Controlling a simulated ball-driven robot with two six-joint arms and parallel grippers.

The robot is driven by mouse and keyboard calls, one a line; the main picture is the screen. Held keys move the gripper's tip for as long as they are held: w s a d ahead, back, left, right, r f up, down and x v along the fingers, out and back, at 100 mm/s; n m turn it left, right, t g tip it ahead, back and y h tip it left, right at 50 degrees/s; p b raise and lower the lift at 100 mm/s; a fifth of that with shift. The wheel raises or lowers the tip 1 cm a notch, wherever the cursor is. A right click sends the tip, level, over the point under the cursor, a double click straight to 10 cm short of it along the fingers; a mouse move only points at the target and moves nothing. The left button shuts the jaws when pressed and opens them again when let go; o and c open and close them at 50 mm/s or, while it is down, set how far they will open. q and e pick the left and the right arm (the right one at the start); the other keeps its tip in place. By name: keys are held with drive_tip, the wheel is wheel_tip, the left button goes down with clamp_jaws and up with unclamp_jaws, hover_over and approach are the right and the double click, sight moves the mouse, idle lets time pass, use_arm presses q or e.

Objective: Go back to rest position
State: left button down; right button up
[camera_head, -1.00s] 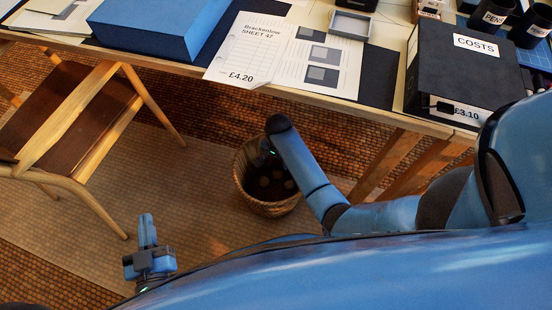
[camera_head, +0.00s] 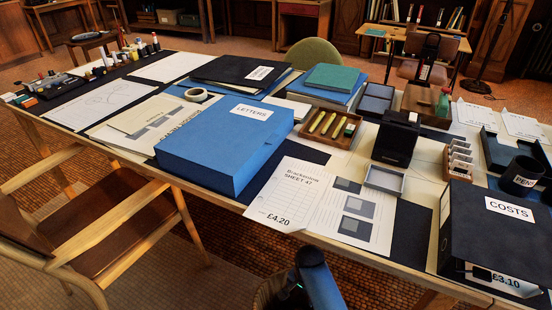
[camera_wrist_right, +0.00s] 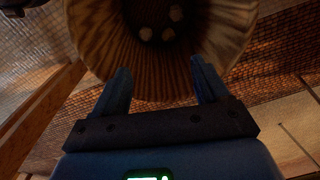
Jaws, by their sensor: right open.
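My right gripper (camera_wrist_right: 159,65) is open and empty in the right wrist view, its two blue fingers apart. In the head view my right arm shows at the bottom centre, in front of the table edge. The right gripper (camera_head: 291,294) is small and dark there, beside the basket (camera_head: 264,294), which is cut off by the frame. My left gripper is outside the head view.
The long table (camera_head: 130,158) carries a blue LETTERS box (camera_head: 205,155), a price sheet (camera_head: 325,205), a black COSTS binder (camera_head: 490,235) and a pen tray (camera_head: 330,128). A wooden chair (camera_head: 100,215) stands at the left front.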

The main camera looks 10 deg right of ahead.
drive_tip(key=s+d+n+t, duration=0.4)
drive_tip(key=s+t, duration=0.3)
drive_tip(key=t, duration=0.1)
drive_tip(key=s+d+r+n+t, duration=0.25)
drive_tip(key=s+r+t, duration=0.3)
drive_tip(key=r, duration=0.55)
drive_tip(key=s+d+r+n+t, duration=0.1)
drive_tip(key=s+r+n+t, duration=0.25)
drive_tip(key=s+r, duration=0.6)
wheel_tip(320, 180, up, 29)
drive_tip(key=w+p, duration=0.2)
drive_tip(key=p, duration=2.3)
drive_tip(key=shift+m+t+p, duration=0.3)
drive_tip(key=shift+p, duration=0.1)
